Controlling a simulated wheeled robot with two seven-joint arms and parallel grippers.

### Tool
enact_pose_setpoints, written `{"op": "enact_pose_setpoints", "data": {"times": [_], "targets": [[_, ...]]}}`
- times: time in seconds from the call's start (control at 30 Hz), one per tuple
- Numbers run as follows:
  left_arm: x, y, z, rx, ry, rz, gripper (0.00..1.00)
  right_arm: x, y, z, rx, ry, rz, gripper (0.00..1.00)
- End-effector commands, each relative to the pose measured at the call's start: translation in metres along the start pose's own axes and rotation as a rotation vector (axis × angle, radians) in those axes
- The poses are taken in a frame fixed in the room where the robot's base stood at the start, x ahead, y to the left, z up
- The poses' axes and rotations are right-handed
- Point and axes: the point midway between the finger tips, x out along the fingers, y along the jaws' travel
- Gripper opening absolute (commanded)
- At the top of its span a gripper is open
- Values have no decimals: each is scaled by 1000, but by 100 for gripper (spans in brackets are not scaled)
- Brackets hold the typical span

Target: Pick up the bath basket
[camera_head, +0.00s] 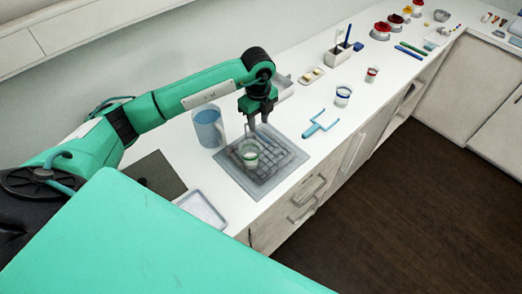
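No part is clearly marked as the bath basket. A grey square tray with a grid of small blocks (285,160) lies on the white counter, and it may be the bath. A small clear cup with a green band (249,155) stands in its left part, and I cannot tell whether this is the basket. My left gripper (257,129) points down above the back of the tray, just behind the cup. Its two fingers look apart with nothing between them. My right gripper is out of view.
A blue-grey jug (208,128) stands left of the tray. A pale shallow tray (202,209) and a dark mat (153,174) lie nearer. Drawer handles (304,212) stick out below the counter's front edge.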

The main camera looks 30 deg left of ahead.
Motion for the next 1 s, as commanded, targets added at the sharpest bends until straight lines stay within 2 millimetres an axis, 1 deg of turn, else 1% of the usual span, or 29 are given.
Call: {"op": "enact_pose_setpoints", "data": {"times": [0.17,0.37,0.4,0.5,0.57,0.77,0.8,0.97,1.0], "targets": [[8,-1,-3,1,2,2,35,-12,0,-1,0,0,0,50],[30,-4,-9,0,2,2,35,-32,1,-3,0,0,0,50],[37,-4,-8,-1,2,3,35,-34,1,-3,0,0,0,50],[48,-4,-8,1,2,1,35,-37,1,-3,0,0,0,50],[52,-4,-8,1,2,0,35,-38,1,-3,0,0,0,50],[54,-5,-8,1,1,-1,35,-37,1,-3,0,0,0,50],[54,-5,-8,1,1,-1,34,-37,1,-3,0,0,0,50],[54,-5,-8,1,1,-1,2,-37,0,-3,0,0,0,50],[54,-5,-8,1,1,-1,0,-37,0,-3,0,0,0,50]]}}
